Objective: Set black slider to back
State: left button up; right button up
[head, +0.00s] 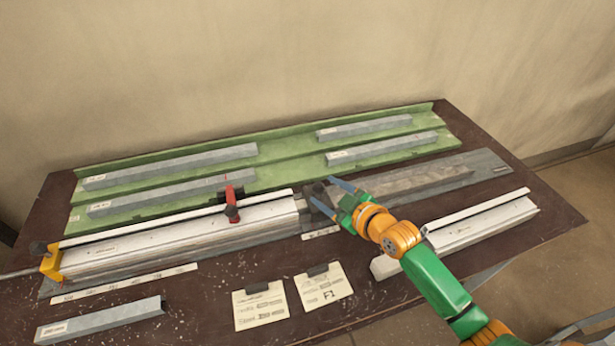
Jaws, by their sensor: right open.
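A dark block (317,189), which looks like the black slider, sits at the right end of the long white profile on the bench. My right gripper (327,195) is open, with its blue-grey fingertips at this block, one on its far side and one on its near side. Whether the fingers touch it cannot be told. The gripper partly hides the block and the rail beside it. My left gripper is not in view.
A red clamp (232,204) stands on the white profile (180,240), with a yellow end piece (50,262) at left. Grey bars lie in the green rack (290,155) behind. A short white profile (480,222) lies right of my arm. Two note cards (260,306) lie in front.

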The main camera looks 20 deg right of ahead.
aim_at(320, 189)
jog(key=shift+b+x, duration=0.3)
jog(key=shift+x, duration=1.85)
jog(key=shift+s+a, duration=0.1)
jog(key=shift+c, duration=0.4)
jog(key=shift+s+r, duration=0.1)
jog(key=c, duration=0.4)
grip_shut()
